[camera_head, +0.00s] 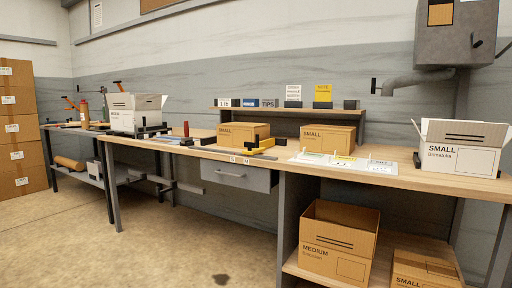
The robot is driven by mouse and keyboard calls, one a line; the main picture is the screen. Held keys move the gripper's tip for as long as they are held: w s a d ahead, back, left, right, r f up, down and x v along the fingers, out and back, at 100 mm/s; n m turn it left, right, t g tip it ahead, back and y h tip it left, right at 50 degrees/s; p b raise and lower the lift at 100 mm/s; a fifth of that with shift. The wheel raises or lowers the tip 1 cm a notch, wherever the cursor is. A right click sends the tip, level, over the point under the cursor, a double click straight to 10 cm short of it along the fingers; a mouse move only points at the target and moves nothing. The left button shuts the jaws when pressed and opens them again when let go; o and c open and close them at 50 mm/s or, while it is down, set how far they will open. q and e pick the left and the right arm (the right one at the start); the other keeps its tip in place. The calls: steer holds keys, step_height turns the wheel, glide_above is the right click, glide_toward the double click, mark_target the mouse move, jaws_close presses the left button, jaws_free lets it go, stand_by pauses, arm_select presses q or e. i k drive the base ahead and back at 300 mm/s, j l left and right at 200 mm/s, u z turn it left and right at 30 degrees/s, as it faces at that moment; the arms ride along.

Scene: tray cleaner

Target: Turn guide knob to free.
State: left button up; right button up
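I cannot make out a guide knob or a tray cleaner for certain in the head view. A yellow-and-black device (264,147) sits at the front edge of the long workbench, beside a small box; its details are too small to read. A grey metal wall unit (455,35) hangs at the upper right, with a small dark handle (475,41) on its front and a grey pipe (415,80) below it. I cannot tell whether that handle is a knob. Neither of my grippers is in view.
The wooden workbench (390,179) runs across the view, bearing closed brown boxes (327,139), an open white box (462,159) and white sheets (335,161). Stacked cartons (20,130) stand far left.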

mark_target(250, 146)
steer(key=i+j, duration=0.25)
steer(key=i, duration=0.2)
steer(key=i+j+z, duration=0.1)
steer(key=i, duration=0.3)
steer(key=j, duration=0.1)
